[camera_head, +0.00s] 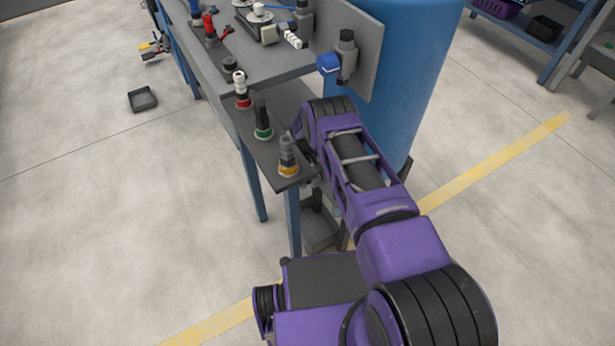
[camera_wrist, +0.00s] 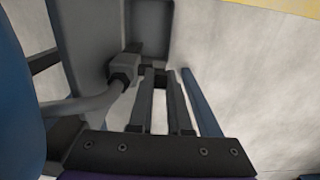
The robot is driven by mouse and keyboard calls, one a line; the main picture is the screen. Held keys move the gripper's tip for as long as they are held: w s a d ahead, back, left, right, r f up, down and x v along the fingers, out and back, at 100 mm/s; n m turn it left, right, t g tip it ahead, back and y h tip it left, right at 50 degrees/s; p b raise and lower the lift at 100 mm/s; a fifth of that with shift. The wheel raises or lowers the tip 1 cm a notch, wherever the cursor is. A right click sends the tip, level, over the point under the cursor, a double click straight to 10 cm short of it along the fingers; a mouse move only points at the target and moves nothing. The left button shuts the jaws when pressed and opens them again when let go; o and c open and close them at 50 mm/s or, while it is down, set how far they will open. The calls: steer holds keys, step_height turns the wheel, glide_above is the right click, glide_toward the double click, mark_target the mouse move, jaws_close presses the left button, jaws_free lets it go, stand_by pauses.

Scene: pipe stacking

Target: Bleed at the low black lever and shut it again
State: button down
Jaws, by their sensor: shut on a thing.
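In the wrist view, my gripper (camera_wrist: 161,75) reaches forward with its two dark fingers close together. Its tips are beside a grey valve body (camera_wrist: 124,66) on a curved grey pipe (camera_wrist: 98,104). The gripper is shut on the black lever at the valve; the lever is hard to tell apart from the dark fingers, so its angle cannot be told. A grey open tray (camera_wrist: 151,28) lies beyond the fingertips, on the floor. In the head view, my purple arm hides the gripper and the lever. Part of the tray (camera_head: 320,238) shows below the shelf. No liquid can be made out.
A lower shelf (camera_head: 262,160) carries several pipe fittings with red, green and yellow rings. A blue tank (camera_head: 410,70) stands close behind my arm. A blue leg (camera_wrist: 200,103) runs right of the fingers. A small dark tray (camera_head: 142,99) lies on open floor.

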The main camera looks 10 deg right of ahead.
steer(key=shift+w+a+g+h, duration=0.15)
steer(key=shift+w+g+h, duration=0.25)
steer(key=shift+g, duration=0.4)
stand_by(0.5)
steer(key=c, duration=0.9)
jaws_free()
steer(key=shift+o, duration=0.2)
step_height(320, 180, up, 7)
steer(key=w+p, duration=0.1)
steer(key=shift+a+r+p, duration=0.2)
steer(key=shift+a+p, duration=0.1)
steer(key=shift+p, duration=0.05)
